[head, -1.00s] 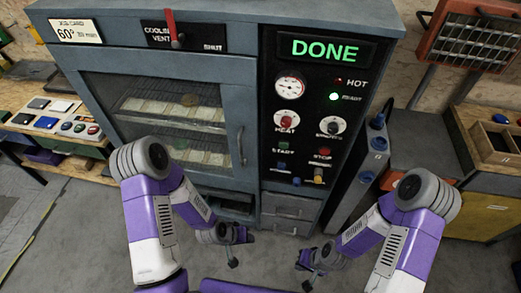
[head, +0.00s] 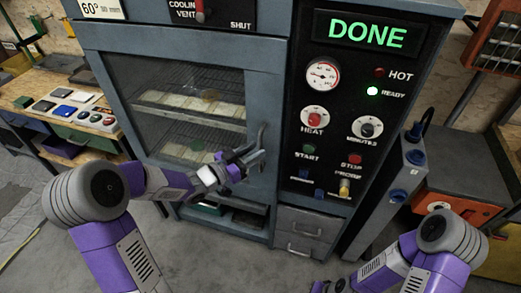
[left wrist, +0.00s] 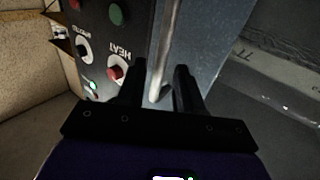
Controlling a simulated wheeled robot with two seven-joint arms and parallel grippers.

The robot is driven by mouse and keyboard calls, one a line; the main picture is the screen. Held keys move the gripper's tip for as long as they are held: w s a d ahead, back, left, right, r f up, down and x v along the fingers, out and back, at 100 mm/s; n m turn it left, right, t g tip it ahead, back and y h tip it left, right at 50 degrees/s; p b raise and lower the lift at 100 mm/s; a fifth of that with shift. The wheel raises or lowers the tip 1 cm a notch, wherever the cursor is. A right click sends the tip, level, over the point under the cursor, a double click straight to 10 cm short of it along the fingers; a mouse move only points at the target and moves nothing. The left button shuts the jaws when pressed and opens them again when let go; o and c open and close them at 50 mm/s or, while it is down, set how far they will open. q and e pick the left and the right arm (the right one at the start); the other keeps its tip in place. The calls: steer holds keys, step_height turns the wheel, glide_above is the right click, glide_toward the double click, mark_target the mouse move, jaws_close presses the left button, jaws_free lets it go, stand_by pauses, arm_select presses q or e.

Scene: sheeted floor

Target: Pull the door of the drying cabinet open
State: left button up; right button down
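The grey drying cabinet has a glass-fronted door (head: 130,112), which looks closed. Its upright bar handle (head: 262,140) is on the door's right edge. My left gripper (head: 248,156) is at the handle's lower part. In the left wrist view the handle bar (left wrist: 162,50) runs down between the two dark fingers of my left gripper (left wrist: 160,75), with a gap visible, so the fingers stand open around it. Contact is unclear. My right gripper (head: 330,286) is low at the bottom edge of the head view, partly cut off, far from the door.
The control panel (head: 350,110) right of the door shows a green DONE display (head: 367,31). Drawers (head: 305,225) sit below it. A workbench (head: 75,130) stands at the left, and a grey post (head: 395,185) and an orange-fronted unit (head: 465,208) at the right. Floor before the cabinet is clear.

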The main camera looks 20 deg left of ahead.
arm_select(q)
steer(key=shift+x, duration=1.55)
steer(key=shift+c, duration=0.5)
jaws_close()
